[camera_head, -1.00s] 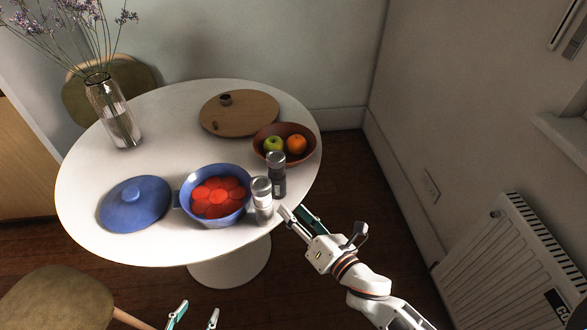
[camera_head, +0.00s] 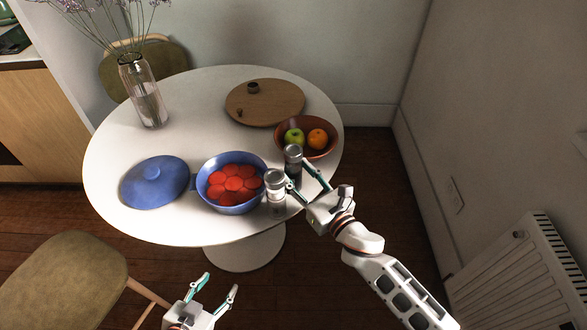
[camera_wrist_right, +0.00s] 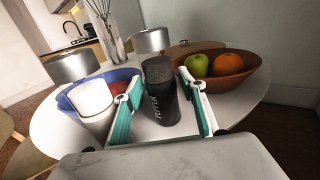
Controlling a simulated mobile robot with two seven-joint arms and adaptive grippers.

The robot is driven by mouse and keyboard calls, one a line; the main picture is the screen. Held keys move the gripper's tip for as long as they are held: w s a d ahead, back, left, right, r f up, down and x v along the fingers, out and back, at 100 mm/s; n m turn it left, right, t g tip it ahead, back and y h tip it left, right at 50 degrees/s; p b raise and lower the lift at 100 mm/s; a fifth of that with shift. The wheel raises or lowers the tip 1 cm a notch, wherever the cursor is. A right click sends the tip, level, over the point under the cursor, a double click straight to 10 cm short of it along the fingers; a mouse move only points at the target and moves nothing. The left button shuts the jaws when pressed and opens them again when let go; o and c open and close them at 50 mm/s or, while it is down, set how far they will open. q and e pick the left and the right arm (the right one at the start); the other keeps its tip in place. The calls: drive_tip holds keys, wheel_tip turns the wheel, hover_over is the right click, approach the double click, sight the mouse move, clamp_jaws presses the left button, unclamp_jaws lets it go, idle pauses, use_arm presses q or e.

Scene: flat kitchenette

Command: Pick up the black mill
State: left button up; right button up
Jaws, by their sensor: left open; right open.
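The black mill (camera_head: 293,157) stands upright near the right edge of the round white table, with a silver cap and a dark body. In the right wrist view the black mill (camera_wrist_right: 160,98) shows its lettering and stands between the two fingers. My right gripper (camera_head: 298,174) is open, one finger on each side of the mill; I cannot tell whether either touches it. The fingers partly hide its lower body in the head view. My left gripper (camera_head: 219,281) is open and empty, low in front of the table.
A white mill (camera_head: 276,192) stands close to the right gripper's left finger. A blue pot (camera_head: 206,199) with red contents, its blue lid (camera_head: 155,183), a fruit bowl (camera_head: 323,150), a round board (camera_head: 264,104) and a vase (camera_head: 143,92) are on the table (camera_head: 190,105).

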drive_tip(key=shift+x, duration=1)
drive_tip(key=c, duration=1.1)
drive_tip(key=shift+r, duration=0.1)
